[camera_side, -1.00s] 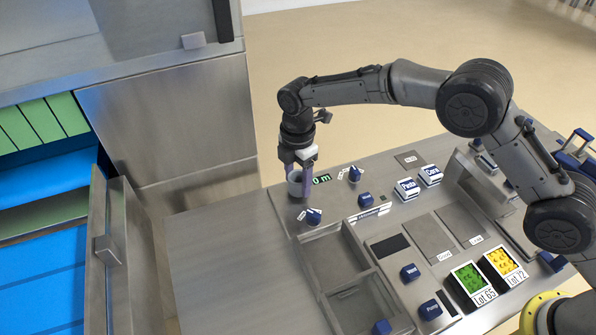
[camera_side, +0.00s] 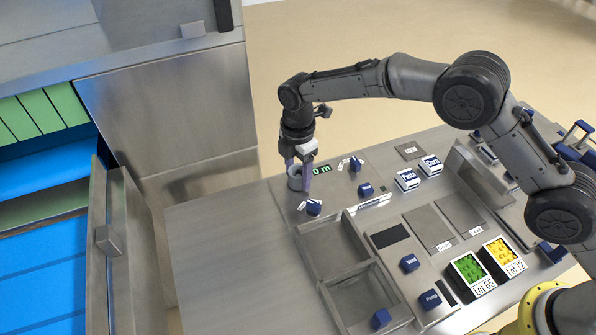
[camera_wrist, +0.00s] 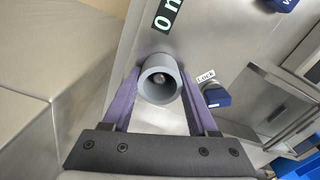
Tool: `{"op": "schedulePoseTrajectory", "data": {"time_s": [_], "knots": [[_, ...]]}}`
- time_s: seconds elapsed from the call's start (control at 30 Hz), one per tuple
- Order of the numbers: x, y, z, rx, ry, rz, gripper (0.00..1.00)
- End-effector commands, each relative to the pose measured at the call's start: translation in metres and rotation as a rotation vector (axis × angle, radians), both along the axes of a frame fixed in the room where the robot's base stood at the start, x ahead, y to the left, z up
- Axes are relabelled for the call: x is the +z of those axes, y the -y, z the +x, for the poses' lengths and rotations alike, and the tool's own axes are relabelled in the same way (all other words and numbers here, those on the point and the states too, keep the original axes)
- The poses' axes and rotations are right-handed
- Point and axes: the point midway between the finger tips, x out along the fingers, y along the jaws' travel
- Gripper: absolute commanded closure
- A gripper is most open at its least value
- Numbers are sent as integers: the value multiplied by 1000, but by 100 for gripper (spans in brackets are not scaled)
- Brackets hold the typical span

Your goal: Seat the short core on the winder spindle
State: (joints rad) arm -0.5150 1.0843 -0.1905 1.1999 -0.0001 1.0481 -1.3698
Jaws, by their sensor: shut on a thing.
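The short core is a grey, thick-walled ring, seen between my fingers in the wrist view (camera_wrist: 160,80) and near the panel's left edge in the side view (camera_side: 294,181). My gripper (camera_side: 298,180) points down and is shut on the core, one purple finger on either side of it. In the wrist view a small, dark, rounded tip shows inside the core's bore; it looks like the winder spindle (camera_wrist: 158,80). The core appears around it. How far down the core sits, and whether it touches the base, I cannot tell.
A blue Lock knob (camera_wrist: 216,96) and another blue knob (camera_side: 355,164) stand nearby. Open square bins (camera_side: 300,248) lie in front. The panel's bare left part (camera_side: 215,235) is clear.

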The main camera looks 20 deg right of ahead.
Motion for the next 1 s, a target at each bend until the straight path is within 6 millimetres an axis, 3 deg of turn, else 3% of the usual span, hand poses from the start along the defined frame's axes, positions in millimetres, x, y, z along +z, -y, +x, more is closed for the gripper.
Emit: {"op": "schedulePoseTrajectory", "data": {"time_s": [0.13, 0.17, 0.33, 0.67, 1.0], "knots": [[0, 0, 0, 0, 1, 0, 95], [0, 0, 0, 0, 1, 0, 35], [0, 0, 0, 0, 1, 0, 6], [2, 0, 0, 0, 1, 0, 6], [26, 0, 0, 0, 3, 1, 6]]}}
